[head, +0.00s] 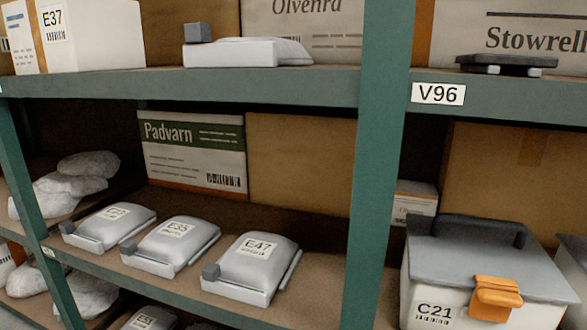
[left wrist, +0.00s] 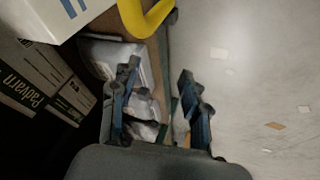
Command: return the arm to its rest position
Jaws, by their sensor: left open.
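My left gripper (left wrist: 158,82) shows in the left wrist view with its two dark blue fingers spread apart. It is open, and no thing is clearly held between the fingers. Behind the fingers are white packages (left wrist: 110,60) and a thin green shelf part, apparently farther off. In the head view neither gripper shows. My right gripper is in no view.
Green racks carry labelled white packages such as E47 (head: 252,265), a Padvarn box (head: 192,150) and a lidded C21 box (head: 480,270). A green post (head: 382,150) stands between bays. In the left wrist view, a yellow curved thing (left wrist: 150,18) is near; speckled floor (left wrist: 260,80) lies right.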

